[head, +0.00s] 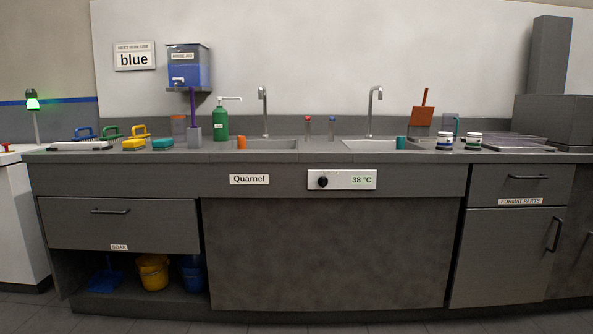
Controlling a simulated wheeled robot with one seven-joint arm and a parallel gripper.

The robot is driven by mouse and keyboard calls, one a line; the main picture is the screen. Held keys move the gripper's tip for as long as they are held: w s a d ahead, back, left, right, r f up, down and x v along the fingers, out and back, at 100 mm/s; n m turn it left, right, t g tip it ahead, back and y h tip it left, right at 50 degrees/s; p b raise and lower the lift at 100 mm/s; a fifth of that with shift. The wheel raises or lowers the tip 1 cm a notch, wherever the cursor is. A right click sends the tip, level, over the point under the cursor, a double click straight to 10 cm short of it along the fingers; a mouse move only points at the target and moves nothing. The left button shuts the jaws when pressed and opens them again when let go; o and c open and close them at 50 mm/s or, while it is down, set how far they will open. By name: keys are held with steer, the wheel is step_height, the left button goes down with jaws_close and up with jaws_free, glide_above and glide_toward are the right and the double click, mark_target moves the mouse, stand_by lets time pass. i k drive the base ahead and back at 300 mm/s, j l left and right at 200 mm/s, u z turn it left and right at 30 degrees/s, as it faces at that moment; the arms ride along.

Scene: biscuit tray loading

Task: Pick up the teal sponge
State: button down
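In the head view, the teal sponge (163,144) lies on the counter (220,157) at the left, near the front edge. It sits just right of a yellow sponge (134,144), with a small gap between them. A grey cup (194,138) with a purple-handled tool stands to its right. My gripper does not show in this view.
A green pump bottle (221,125) and an orange cup (241,142) stand right of the grey cup. Two sinks with taps (264,108) are set into the counter. Floor shows along the bottom.

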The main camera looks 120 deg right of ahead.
mark_target(161, 143)
steer(key=l+z, duration=0.1)
steer(key=z, duration=0.75)
steer(key=l+z, duration=0.15)
steer(key=z, duration=0.7)
steer(key=i+l+z, duration=0.1)
steer(key=z, duration=0.75)
steer(key=i+l+z, duration=0.15)
steer(key=i+z, duration=0.25)
steer(key=i+l+z, duration=0.1)
steer(key=z, duration=0.35)
steer(key=i+z, duration=0.4)
steer(key=i+j+z, duration=0.2)
steer(key=z, duration=0.2)
